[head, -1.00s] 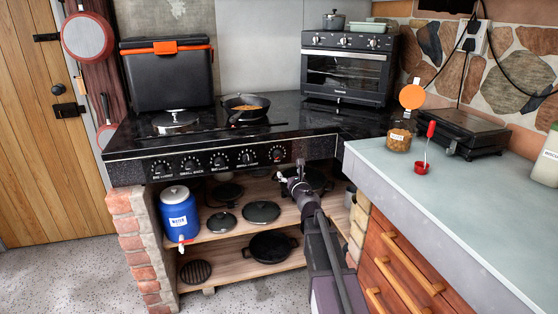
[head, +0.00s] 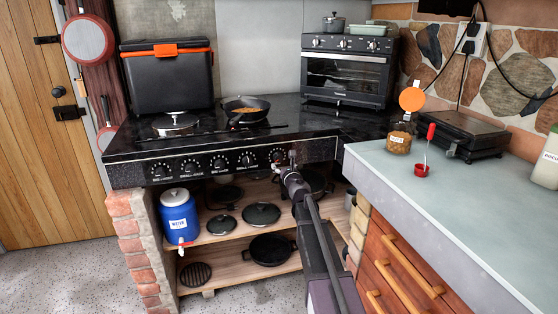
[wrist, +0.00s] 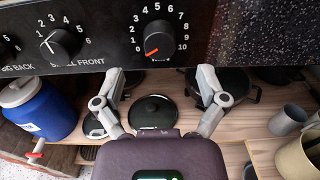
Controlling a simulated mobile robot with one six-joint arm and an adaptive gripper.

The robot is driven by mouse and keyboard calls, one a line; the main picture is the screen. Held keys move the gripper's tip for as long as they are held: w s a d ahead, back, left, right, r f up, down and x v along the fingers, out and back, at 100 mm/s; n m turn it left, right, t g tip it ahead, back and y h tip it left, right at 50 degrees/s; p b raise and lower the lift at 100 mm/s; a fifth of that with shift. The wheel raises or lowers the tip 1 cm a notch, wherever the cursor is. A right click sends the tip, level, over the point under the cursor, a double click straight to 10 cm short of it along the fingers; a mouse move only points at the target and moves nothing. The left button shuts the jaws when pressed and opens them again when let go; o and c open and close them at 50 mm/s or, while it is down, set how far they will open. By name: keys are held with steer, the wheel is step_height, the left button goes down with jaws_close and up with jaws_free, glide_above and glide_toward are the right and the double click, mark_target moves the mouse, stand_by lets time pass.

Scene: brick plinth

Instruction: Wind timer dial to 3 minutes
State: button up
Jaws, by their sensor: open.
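The timer dial (wrist: 159,40) is a round black knob at the right end of the black control panel, with a white scale from 0 to 10 around it. Its red pointer mark points to the lower left, at the 0. In the head view the dial (head: 277,156) sits just above and left of my gripper (head: 290,164). In the wrist view my gripper (wrist: 161,74) is open, with its two fingers spread below the dial, one on each side. Nothing is between the fingers, and they appear apart from the dial.
Another knob (wrist: 60,43) is to the left on the panel. Below is a shelf with black lids (wrist: 152,112), a blue water jug (wrist: 38,107) and mugs (wrist: 289,120). A frying pan (head: 246,110) stands on the cooktop. A grey counter (head: 460,205) is at the right.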

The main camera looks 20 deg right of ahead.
mark_target(279, 159)
steer(key=shift+w, duration=2.8)
steer(key=c, duration=1.2)
